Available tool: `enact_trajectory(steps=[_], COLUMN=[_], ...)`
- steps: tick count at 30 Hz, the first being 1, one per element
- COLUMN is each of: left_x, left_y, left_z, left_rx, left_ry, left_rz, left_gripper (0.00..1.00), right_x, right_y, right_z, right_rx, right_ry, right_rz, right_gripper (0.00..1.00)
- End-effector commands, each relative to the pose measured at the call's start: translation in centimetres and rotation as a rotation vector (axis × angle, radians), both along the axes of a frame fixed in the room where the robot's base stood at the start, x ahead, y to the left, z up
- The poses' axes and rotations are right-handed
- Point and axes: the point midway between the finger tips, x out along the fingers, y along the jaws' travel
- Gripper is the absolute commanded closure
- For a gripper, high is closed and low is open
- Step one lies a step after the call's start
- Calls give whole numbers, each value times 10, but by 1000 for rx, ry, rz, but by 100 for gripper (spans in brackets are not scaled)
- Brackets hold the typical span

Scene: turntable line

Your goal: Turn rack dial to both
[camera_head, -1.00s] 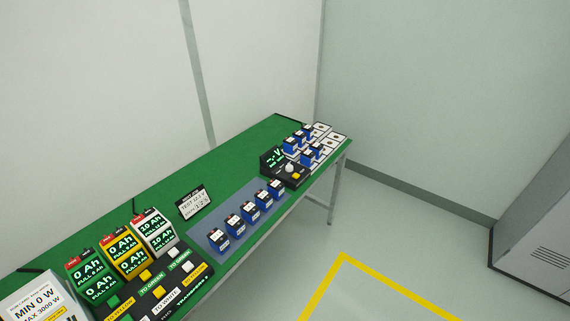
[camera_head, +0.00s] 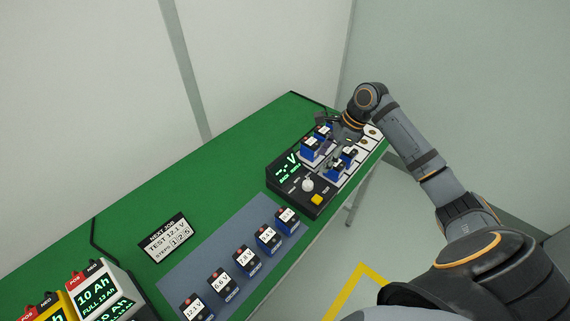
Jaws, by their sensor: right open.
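The rack dial (camera_head: 307,185) is a white round knob on the black control panel (camera_head: 285,183) at the near end of the rack. A green-lit display (camera_head: 288,166) reading "-.- V" stands behind it, and a yellow button (camera_head: 316,199) is to its right. Which setting the dial points at is too small to read. My right gripper (camera_head: 334,140) is open above the blue batteries in the rack, beyond the dial and apart from it. Its wrist and fingers partly hide the rack's far cells. My left gripper is not in view.
Blue batteries (camera_head: 245,260) stand in a row on a grey-blue mat (camera_head: 185,277). A job sign (camera_head: 168,238) reads "TEST 12.1 V". Larger battery units (camera_head: 95,290) stand at lower left.

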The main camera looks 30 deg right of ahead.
Motion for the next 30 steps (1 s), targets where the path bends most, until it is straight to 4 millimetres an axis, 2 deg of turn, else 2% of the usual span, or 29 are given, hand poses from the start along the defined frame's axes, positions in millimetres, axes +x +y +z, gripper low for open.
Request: enact_trajectory(steps=[3, 7, 12, 19, 24, 30], left_x=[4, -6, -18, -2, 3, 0], left_y=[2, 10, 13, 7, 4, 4], left_z=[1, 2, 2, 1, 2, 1], left_rx=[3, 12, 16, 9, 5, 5], left_ry=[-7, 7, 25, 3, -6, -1], left_rz=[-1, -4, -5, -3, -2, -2], left_gripper=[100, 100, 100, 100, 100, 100], right_x=[-1, 1, 7, 14, 16, 16], right_y=[1, 6, 19, 33, 36, 36], right_z=[1, -12, -46, -84, -96, -97], right_rx=[2, 6, 8, 4, 1, 1], right_ry=[5, 6, 6, 4, 4, 3], right_rz=[-2, -3, -4, -4, -3, -3], right_gripper=[43, 43, 43, 43, 43, 43])
